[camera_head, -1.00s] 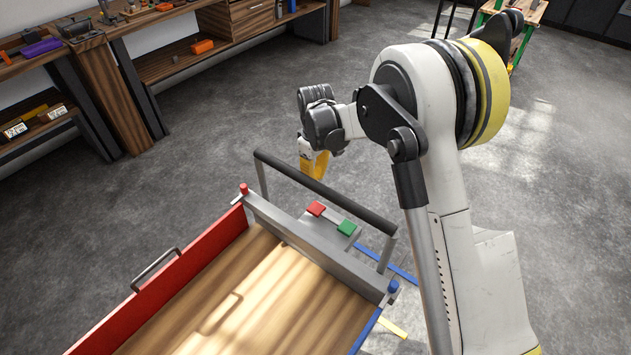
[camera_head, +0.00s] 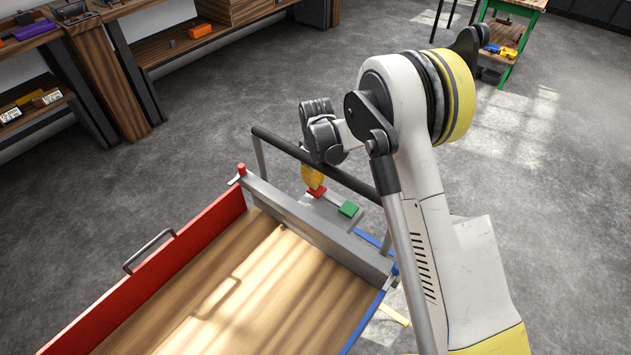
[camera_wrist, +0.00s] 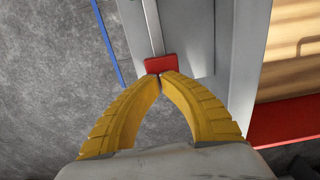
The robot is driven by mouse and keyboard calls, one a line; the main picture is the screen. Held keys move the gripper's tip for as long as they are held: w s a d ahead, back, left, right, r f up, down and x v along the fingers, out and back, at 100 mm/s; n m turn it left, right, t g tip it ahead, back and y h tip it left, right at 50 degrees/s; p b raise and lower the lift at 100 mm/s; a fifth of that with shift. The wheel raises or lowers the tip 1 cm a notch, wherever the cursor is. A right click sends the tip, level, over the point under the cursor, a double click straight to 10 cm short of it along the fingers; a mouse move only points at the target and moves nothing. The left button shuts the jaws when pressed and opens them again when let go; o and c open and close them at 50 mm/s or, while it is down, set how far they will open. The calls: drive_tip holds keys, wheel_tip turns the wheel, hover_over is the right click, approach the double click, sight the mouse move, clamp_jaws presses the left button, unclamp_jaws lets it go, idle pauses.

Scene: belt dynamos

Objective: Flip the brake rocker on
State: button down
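The brake rocker is a grey bar with a red pad (camera_head: 317,192) at one end and a green pad (camera_head: 349,209) at the other, on a grey plate behind the cart's end wall. My gripper (camera_head: 313,186) points down at the red end, its yellow fingertips at or just above the pad. In the wrist view the tips of my gripper (camera_wrist: 161,75) meet with nothing between them, at the near edge of the red pad (camera_wrist: 161,64). Contact cannot be told for sure. The green pad is out of the wrist view.
The cart's dark handle bar (camera_head: 315,160) crosses close beside my gripper. The cart has a wooden bed (camera_head: 250,290) and a red side wall (camera_head: 165,270). Workbenches stand at the upper left; a green-framed table (camera_head: 510,40) is at the upper right. Open floor lies between.

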drive_tip(key=shift+w+a+f+b, duration=0.1)
drive_tip(key=shift+a+f+b, duration=0.1)
drive_tip(key=shift+f+b, duration=0.35)
drive_tip(key=shift+f, duration=0.2)
drive_tip(key=shift+r, duration=0.15)
drive_tip(key=shift+r+p, duration=0.55)
drive_tip(key=shift+r, duration=0.15)
wheel_tip(320, 180, up, 14)
drive_tip(key=w+a+p, duration=0.1)
drive_tip(key=a+p, duration=0.1)
drive_tip(key=p, duration=0.3)
drive_tip(key=shift+w+f+p, duration=0.15)
drive_tip(key=shift+w+p, duration=0.2)
